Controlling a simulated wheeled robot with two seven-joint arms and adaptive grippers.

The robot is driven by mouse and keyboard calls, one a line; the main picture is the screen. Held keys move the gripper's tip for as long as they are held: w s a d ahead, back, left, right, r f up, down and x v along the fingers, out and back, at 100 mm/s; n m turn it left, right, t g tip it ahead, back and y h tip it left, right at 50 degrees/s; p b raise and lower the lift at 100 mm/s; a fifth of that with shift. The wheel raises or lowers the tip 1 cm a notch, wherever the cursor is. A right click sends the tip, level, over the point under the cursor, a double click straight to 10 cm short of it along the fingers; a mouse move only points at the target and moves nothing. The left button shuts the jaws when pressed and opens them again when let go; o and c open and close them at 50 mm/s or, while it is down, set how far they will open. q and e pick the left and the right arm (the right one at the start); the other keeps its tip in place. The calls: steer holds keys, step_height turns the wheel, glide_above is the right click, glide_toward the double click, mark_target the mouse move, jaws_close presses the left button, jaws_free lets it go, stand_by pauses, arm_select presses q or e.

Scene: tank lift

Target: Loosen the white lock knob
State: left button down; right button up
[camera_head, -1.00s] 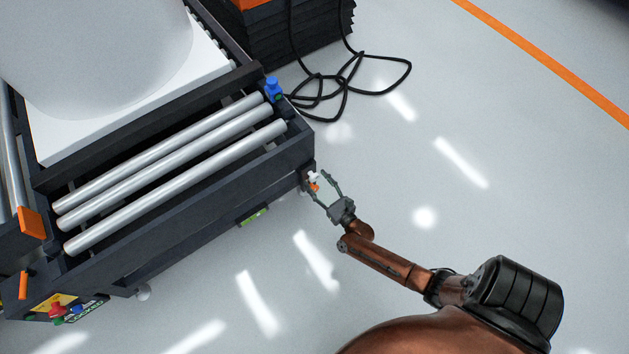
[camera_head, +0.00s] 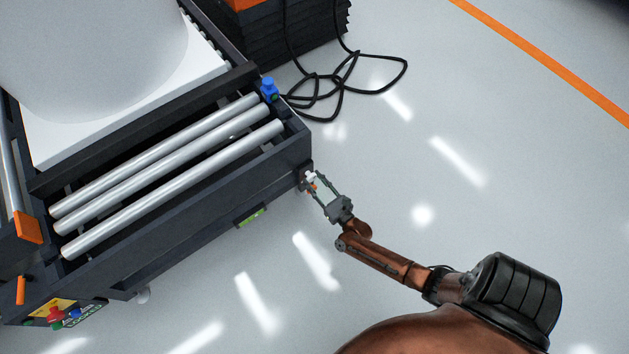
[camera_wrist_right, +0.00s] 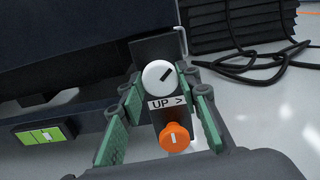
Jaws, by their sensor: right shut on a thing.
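The white lock knob (camera_wrist_right: 158,76) is a round knob with a dark mark, on a dark plate at the corner of the roller frame. It also shows small in the head view (camera_head: 310,175). My right gripper (camera_head: 314,183) is shut on the white knob, with one finger on each side of it. In the right wrist view its green-padded fingers (camera_wrist_right: 159,84) flank the knob. Below the knob are an "UP >" label (camera_wrist_right: 167,103) and an orange knob (camera_wrist_right: 174,137) with a pale mark, between the fingers. My left gripper is not in view.
The dark roller frame (camera_head: 225,180) carries several metal rollers and a blue part (camera_head: 269,88). A black cable (camera_head: 345,78) lies looped on the floor beside a dark bellows block (camera_head: 290,35). A green-labelled panel (camera_wrist_right: 45,135) sits left of the knobs. The floor at right is clear.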

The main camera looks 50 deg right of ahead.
steer(key=shift+n, duration=0.3)
steer(key=n, duration=0.2)
steer(key=shift+n, duration=0.4)
steer(key=n, duration=0.4)
steer(key=shift+n, duration=0.3)
steer(key=n, duration=0.2)
steer(key=shift+n+p, duration=0.3)
steer(key=shift+p, duration=0.1)
steer(key=n, duration=0.2)
steer(key=shift+n, duration=0.4)
steer(key=n, duration=0.2)
steer(key=shift+f+n+p, duration=0.1)
steer(key=shift+n+p, duration=0.25)
steer(key=shift+n, duration=0.05)
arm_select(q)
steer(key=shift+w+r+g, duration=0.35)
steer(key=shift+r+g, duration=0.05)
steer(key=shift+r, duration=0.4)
arm_select(e)
steer(key=shift+n, duration=0.7)
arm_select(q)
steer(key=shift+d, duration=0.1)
